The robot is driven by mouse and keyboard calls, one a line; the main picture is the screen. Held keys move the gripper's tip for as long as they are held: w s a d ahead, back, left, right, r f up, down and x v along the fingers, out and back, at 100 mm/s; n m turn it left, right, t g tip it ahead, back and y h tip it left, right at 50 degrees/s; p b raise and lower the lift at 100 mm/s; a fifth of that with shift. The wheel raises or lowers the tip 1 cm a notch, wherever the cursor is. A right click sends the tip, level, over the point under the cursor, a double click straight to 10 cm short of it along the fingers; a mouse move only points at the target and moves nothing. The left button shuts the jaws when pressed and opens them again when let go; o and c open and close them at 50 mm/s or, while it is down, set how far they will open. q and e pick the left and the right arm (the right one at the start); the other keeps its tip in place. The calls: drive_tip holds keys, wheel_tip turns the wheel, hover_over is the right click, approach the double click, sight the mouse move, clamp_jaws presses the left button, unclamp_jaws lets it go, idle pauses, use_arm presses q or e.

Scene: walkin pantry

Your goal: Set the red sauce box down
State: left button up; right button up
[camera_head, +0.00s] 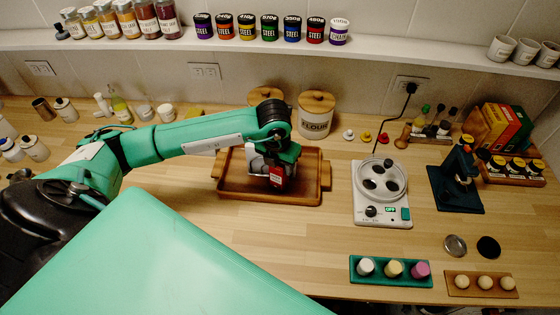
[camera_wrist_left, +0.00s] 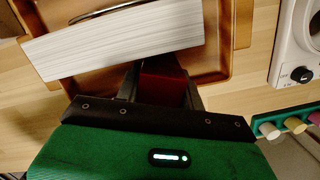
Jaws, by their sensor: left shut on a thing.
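My left gripper (camera_head: 277,178) reaches over the brown wooden tray (camera_head: 312,160) from the left, pointing down. It is shut on the red sauce box (camera_head: 276,177). In the left wrist view, the red sauce box (camera_wrist_left: 163,82) shows between the two dark fingers of the left gripper (camera_wrist_left: 162,88), with the tray (camera_wrist_left: 240,25) beyond. The box is over the tray; whether its underside touches the tray floor cannot be told. A white ridged block (camera_wrist_left: 115,38) lies close beside the box in the wrist view. My right gripper is not in view.
Behind the tray stand a flour canister (camera_head: 315,118) and another lidded jar (camera_head: 265,95). The wooden counter (camera_head: 265,240) in front of the tray is bare.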

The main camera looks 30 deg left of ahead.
use_arm(q)
drive_tip(key=shift+f, duration=0.2)
drive_tip(key=o, duration=1.1)
drive_tip(key=shift+r, duration=0.1)
drive_tip(key=r+b, duration=0.1)
drive_tip(key=r, duration=0.3)
drive_tip(key=s+r+b, duration=0.1)
drive_tip(key=r+b, duration=0.1)
drive_tip(key=r, duration=0.2)
drive_tip(key=r+b, duration=0.1)
drive_tip(key=r, duration=0.3)
drive_tip(key=shift+s+d, duration=0.1)
drive_tip(key=shift+s, duration=0.3)
